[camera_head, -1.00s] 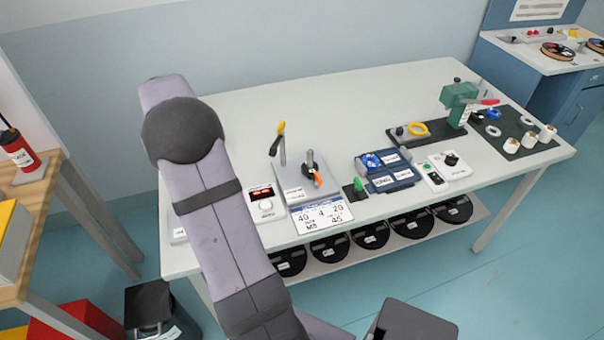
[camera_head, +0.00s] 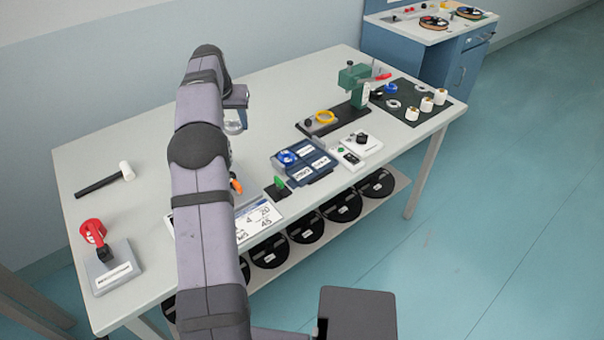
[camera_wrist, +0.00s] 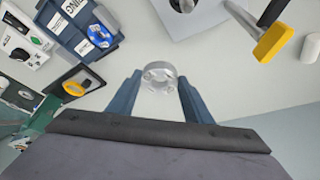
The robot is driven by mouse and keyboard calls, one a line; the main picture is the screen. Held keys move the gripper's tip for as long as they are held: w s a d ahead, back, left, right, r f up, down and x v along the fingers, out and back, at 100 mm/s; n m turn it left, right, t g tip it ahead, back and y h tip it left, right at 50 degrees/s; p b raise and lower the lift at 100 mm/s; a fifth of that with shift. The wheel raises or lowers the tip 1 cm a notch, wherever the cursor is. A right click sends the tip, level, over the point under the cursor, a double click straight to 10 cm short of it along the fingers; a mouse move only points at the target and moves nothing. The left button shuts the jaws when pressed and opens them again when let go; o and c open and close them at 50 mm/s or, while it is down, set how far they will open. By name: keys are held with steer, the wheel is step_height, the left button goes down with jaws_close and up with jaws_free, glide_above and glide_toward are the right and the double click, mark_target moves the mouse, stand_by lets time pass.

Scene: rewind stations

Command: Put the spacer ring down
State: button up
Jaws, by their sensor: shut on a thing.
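The spacer ring (camera_wrist: 158,75), a pale grey ring with small holes, is between my gripper's (camera_wrist: 155,85) two blue-grey fingertips in the wrist view. The fingers are shut on its sides, with bare white table seen beyond it. In the head view my gripper (camera_head: 235,117) hangs over the table's middle, left of the black fixture; the ring is hard to make out there. The white table (camera_head: 290,95) lies below it. A dark mat (camera_head: 432,115) at the table's right end carries another pale ring (camera_head: 393,104), a blue ring (camera_head: 390,88) and white spools.
A yellow ring (camera_head: 325,117) lies on the black fixture beside a green press (camera_head: 354,82). A blue compartment tray (camera_head: 310,172) stands at the front. A yellow-tipped lever (camera_wrist: 271,41) rises close to the gripper. A hammer (camera_head: 105,180) and red-knobbed device (camera_head: 98,245) are at left.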

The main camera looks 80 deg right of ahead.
steer(key=s+f+m+p, duration=0.1)
steer(key=s+f+m, duration=0.1)
steer(key=s, duration=1)
steer(key=m+g+p, duration=0.1)
glide_above(303, 173)
steer(key=a, duration=0.1)
steer(key=f, duration=0.1)
steer(key=shift+w+a+f+p, duration=0.15)
steer(key=shift+f+p, duration=0.5)
steer(key=shift+f, duration=1.9)
steer(key=shift+a+f+p, duration=0.1)
steer(key=shift+f+p, duration=0.55)
steer(key=shift+f, duration=1.9)
steer(key=shift+a+f, duration=0.1)
